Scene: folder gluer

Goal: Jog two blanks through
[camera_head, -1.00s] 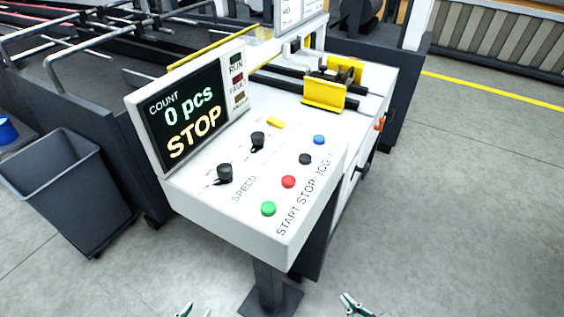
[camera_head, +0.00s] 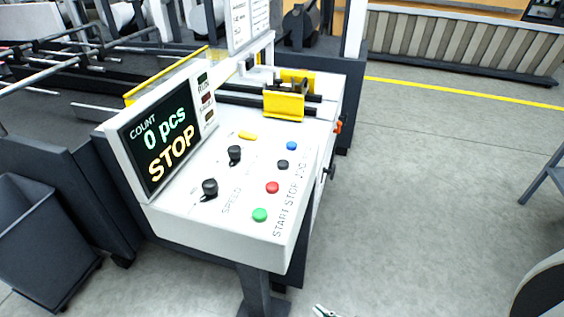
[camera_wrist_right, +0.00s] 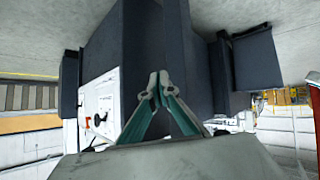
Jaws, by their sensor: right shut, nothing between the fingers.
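The white control console (camera_head: 225,225) stands in the middle of the head view. Its screen (camera_head: 160,143) reads "COUNT 0 pcs STOP". A row of buttons runs along its right edge: green (camera_head: 260,215), red (camera_head: 272,187), black (camera_head: 283,165) and blue (camera_head: 291,146). START, STOP and JOG lettering lies beside them. My right gripper (camera_wrist_right: 158,82) is shut and empty in the wrist view. Its tip (camera_head: 322,311) just shows at the head view's bottom edge, below and in front of the console. My left gripper is out of view. I cannot make out any blanks.
Two black knobs (camera_head: 210,187) and a small yellow control (camera_head: 248,135) sit on the panel. Yellow clamps (camera_head: 284,106) on dark rails stand behind it. A grey bin (camera_head: 40,240) is at left. Open floor (camera_head: 430,190) lies to the right.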

